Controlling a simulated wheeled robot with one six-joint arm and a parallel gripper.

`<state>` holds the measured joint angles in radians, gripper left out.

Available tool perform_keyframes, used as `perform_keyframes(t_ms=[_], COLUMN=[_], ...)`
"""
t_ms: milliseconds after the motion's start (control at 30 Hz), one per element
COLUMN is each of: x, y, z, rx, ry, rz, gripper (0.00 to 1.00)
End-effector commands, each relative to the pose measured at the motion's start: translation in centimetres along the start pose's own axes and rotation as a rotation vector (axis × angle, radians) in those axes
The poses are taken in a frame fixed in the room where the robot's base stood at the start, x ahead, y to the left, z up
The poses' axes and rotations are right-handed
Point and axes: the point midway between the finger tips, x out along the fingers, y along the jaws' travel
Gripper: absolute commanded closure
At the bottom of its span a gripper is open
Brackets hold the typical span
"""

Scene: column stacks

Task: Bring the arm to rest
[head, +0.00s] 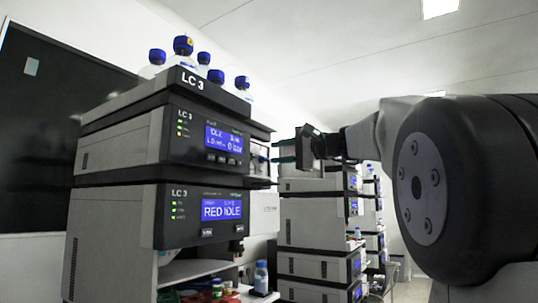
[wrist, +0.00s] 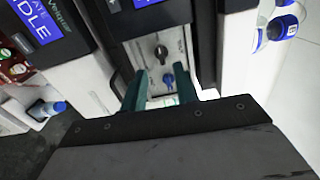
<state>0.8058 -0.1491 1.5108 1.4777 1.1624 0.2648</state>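My arm reaches in from the right of the head view, with its large dark round joint (head: 422,190) close to the camera. My gripper (head: 276,151) is held in the air to the right of the LC 3 stack (head: 215,140). In the wrist view, my gripper (wrist: 160,88) has its two teal fingers apart, with nothing clearly held between them. Beyond the fingers is a grey panel with a black knob (wrist: 161,52) and a blue knob (wrist: 168,79); I cannot tell whether the fingers touch it.
Blue-capped bottles (head: 183,50) stand on top of the LC 3 stack. More instrument stacks (head: 318,222) stand behind my gripper. A small blue-capped bottle (head: 261,277) is on the low shelf. A dark board (head: 45,120) is at the left.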

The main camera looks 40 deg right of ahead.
Motion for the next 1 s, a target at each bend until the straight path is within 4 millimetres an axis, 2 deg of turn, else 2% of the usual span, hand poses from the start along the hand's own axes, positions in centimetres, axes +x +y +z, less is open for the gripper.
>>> perform_keyframes(t_ms=[133, 700, 767, 867, 933, 1000], x=[-0.6, -0.6, -0.5, -0.7, -1.0, -1.3], y=[0.0, 0.4, 1.9, 6.6, 11.0, 15.8], z=[0.0, -0.1, -0.4, -1.1, -0.3, 1.6], rx=[0.001, -0.024, -0.039, -0.06, -0.088, -0.126], ry=[0.0, 0.001, 0.008, 0.021, 0.012, -0.023], rz=[0.0, 0.015, 0.06, 0.181, 0.303, 0.436], gripper=[0.7, 0.7, 0.7, 0.7, 0.7, 0.7])
